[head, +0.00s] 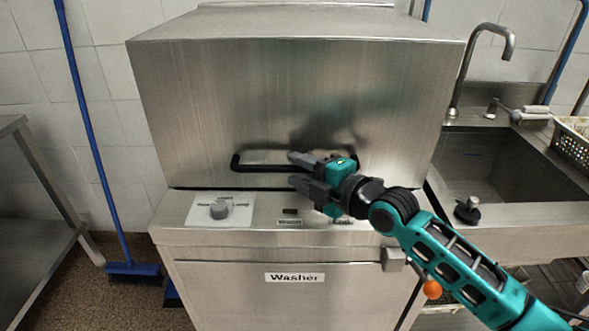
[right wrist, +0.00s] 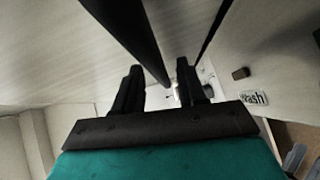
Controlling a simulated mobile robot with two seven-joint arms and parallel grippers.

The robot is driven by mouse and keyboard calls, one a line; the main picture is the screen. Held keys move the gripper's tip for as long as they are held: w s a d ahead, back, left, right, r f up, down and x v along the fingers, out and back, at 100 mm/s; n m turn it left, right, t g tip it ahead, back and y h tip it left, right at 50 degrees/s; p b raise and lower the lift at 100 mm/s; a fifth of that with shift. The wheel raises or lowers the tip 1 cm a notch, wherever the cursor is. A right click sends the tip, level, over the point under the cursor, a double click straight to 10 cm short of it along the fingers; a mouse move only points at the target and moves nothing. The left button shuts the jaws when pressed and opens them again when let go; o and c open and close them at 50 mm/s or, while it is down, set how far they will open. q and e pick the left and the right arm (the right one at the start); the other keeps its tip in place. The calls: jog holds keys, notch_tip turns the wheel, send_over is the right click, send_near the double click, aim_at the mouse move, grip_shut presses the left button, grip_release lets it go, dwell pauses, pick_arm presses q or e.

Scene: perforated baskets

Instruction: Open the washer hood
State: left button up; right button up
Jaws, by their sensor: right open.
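The washer hood (head: 290,90) is a large brushed-steel box, shut down on the washer body (head: 300,290). A black bar handle (head: 262,168) runs across the hood's lower front. My right gripper (head: 296,169) is open at the right half of the handle, one finger above the bar and one below it in the head view. In the right wrist view the dark handle (right wrist: 128,38) runs down toward the space between the open fingers (right wrist: 158,78). I cannot tell whether either finger touches it. My left gripper is not in view.
A sink (head: 510,170) with a tall faucet (head: 480,65) is at the right. A steel table (head: 30,190) and a blue broom (head: 130,270) stand at the left.

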jog(key=shift+x, duration=0.95)
jog(key=shift+d, duration=0.1)
grip_shut()
